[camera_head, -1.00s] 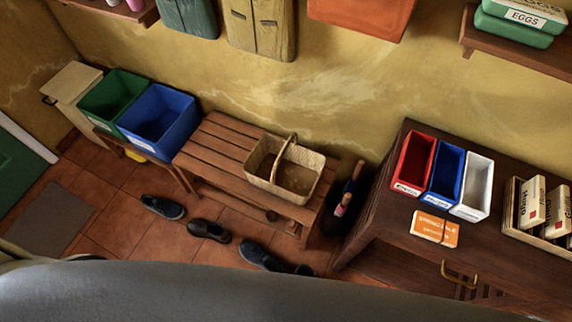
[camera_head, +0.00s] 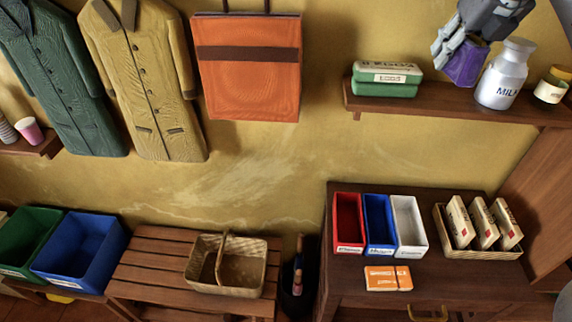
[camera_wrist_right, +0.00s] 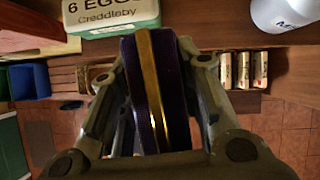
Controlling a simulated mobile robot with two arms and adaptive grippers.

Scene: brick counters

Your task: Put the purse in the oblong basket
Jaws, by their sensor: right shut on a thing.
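A purple purse (camera_head: 465,65) is at the upper right of the head view, in front of the wall shelf. My right gripper (camera_head: 459,42) is shut on it and holds it between the egg cartons and the milk can. The right wrist view shows the purse (camera_wrist_right: 141,95) edge-on between the fingers, with a gold strip. A rectangular wicker basket (camera_head: 240,291) with an arched handle stands on the slatted bench; its visible inside looks empty. A shallow oblong basket (camera_head: 484,254) on the dark cabinet holds several white packets. My left gripper is not in view.
The shelf (camera_head: 420,106) carries green egg cartons (camera_head: 385,90), a milk can (camera_head: 502,75) and a small jar (camera_head: 551,88). Red, blue and white bins (camera_head: 410,240) and orange boxes (camera_head: 388,279) stand on the cabinet. The left part of the bench (camera_head: 155,260) is clear.

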